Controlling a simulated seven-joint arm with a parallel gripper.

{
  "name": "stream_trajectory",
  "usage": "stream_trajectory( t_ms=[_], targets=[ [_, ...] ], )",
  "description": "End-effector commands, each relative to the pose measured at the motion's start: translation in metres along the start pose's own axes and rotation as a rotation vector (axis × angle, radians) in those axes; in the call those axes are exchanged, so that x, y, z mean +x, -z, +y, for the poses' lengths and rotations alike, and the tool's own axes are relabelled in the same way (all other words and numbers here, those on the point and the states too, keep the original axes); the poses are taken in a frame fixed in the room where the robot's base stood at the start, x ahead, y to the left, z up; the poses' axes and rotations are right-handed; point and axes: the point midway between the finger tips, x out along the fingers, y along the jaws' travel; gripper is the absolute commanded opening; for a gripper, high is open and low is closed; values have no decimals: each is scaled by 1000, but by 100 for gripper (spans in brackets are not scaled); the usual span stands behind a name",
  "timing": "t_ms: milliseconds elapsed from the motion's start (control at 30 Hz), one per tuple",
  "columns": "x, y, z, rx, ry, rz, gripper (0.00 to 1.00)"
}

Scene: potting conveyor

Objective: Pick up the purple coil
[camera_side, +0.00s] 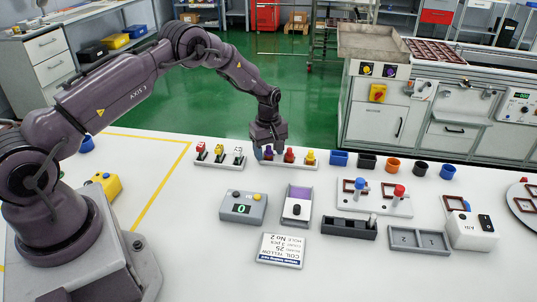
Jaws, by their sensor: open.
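A small purple coil (268,153) stands at the left end of a white rack (283,162) at the back of the white table. A red piece (289,155) and a yellow piece (310,156) stand to its right on the same rack. My gripper (267,149) points down over the left end of the rack, right at the purple coil, with its jaws open. The gripper body hides the coil's upper part. I cannot tell whether the fingers touch it.
Another rack (218,161) with red, yellow and white pieces is to the left. Several coloured cups (393,165) line the back right. A counter box (243,208), a purple-lined tray (299,192), a label card (281,251) and a fixture (372,208) with red and blue knobs are in front.

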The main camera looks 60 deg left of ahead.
Motion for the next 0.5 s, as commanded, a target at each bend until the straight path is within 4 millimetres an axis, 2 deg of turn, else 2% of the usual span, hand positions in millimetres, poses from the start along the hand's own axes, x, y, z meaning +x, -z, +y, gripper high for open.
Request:
stream_trajectory(
  t_ms=[33, 67, 200, 300, 500],
  targets=[
    [0, 0, 0, 0, 0, 0, 58],
    [0, 0, 0, 0, 0, 0, 53],
    [0, 0, 0, 0, 0, 0, 21],
    [0, 0, 0, 0, 0, 0, 3],
    [0, 0, 0, 1, 0, 0, 3]
  ],
)
